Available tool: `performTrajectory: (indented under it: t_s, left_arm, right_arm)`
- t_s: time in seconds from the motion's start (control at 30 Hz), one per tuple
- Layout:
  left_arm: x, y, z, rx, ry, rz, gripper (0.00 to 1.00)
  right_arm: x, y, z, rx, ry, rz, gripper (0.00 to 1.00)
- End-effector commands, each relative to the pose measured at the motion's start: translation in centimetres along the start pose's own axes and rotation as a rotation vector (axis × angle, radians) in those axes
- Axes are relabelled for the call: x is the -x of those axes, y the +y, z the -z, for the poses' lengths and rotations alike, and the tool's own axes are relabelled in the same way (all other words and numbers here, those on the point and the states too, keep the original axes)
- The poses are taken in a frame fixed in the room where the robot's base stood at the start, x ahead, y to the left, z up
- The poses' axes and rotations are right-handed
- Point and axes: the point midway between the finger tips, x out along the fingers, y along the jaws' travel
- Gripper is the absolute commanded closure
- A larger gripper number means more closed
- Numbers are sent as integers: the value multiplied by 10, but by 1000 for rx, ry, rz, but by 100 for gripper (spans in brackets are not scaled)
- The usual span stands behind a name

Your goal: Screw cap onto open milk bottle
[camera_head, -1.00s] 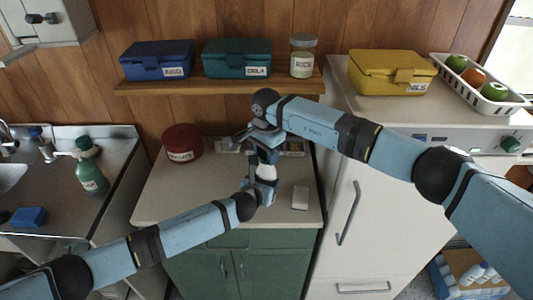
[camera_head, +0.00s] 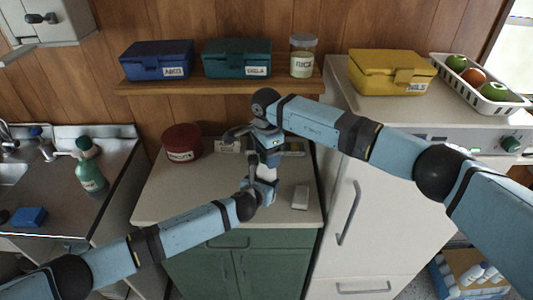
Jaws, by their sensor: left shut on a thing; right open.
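The milk bottle (camera_head: 268,172) is a small white patch between my two grippers over the counter. It looks about upright. My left gripper (camera_head: 264,186) is shut on the bottle's lower part from the front. My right gripper (camera_head: 269,158) is directly above the bottle, pointing down, with its jaws open around the bottle's top. The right gripper hides the bottle's mouth and neck. I cannot make out the cap or tell whether it sits on the bottle.
The beige counter (camera_head: 190,200) also holds a dark red round tin (camera_head: 182,142) at the back left and a small white block (camera_head: 300,197) at the right. A wooden shelf (camera_head: 225,87) hangs behind. The white fridge (camera_head: 370,220) stands on the right.

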Motion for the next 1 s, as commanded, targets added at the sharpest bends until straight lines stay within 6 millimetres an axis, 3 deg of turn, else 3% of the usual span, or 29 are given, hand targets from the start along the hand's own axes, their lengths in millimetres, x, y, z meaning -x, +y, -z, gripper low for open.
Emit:
performTrajectory:
  t_s: [0.4,0.63,0.7,1.0]
  left_arm:
    - [0,0,0,0,0,0,100]
    - [0,0,0,0,0,0,100]
    - [0,0,0,0,0,0,100]
    - [0,0,0,0,0,0,100]
  right_arm:
    - [44,0,0,1,1,2,34]
    - [45,0,0,0,1,0,34]
    - [46,0,0,9,1,1,38]
    - [77,0,0,260,0,1,38]
